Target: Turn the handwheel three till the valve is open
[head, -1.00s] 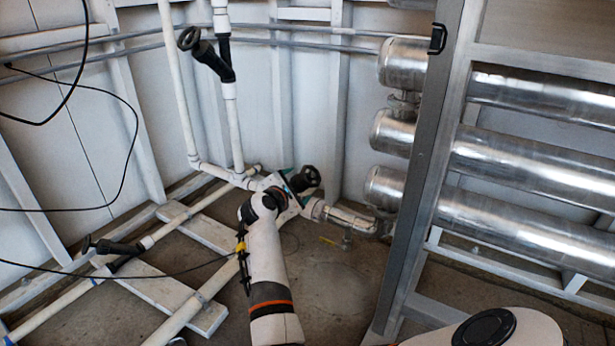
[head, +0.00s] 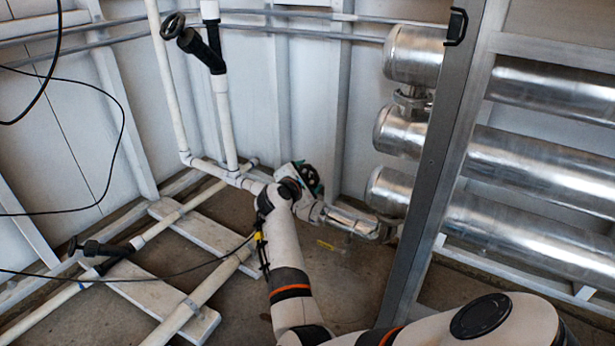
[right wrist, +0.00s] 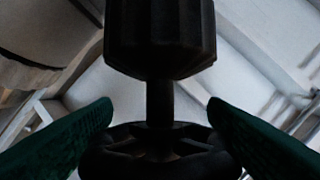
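A dark handwheel (head: 308,176) sits on the white pipework in the middle of the head view, partly hidden by my right wrist. My right gripper (head: 305,180) is at this handwheel. In the right wrist view, the spoked handwheel (right wrist: 160,150) is at the bottom, with a dark stem and a ribbed dark body (right wrist: 160,38) above it. The two green fingers of my right gripper (right wrist: 160,108) are apart, one on each side of the wheel. I cannot tell whether they touch it. No number shows on the wheel. My left gripper is out of view.
Another black handwheel (head: 172,25) stands upper left on a vertical pipe, and one more (head: 73,245) lower left. A grey metal post (head: 432,165) and shiny steel cylinders (head: 540,165) stand to the right. Black cables (head: 122,100) hang at left.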

